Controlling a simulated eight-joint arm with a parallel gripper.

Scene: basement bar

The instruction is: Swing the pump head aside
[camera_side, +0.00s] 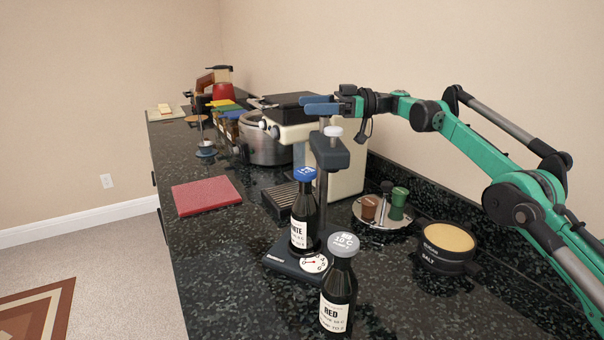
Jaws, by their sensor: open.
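The dark grey pump head (330,154), with a pale knob (333,131) on top, sits on the post (322,198) of a stand. The stand's base (283,258) carries a round dial (313,262). A dark bottle labelled white, with a blue cap (304,174), stands on the base. The head appears above and slightly right of this cap; I cannot tell whether it is directly over it. My gripper (304,105), with blue fingers, is open and empty, above the pump head in the picture and apart from it. Its fingers point left.
A dark bottle labelled red (337,298) stands at the front. A round rack (382,223) with small stoppers and a salt tub (446,247) are at right. An espresso machine (345,170) and steel pot (262,148) are behind. A red board (206,195) lies left, with bare counter before it.

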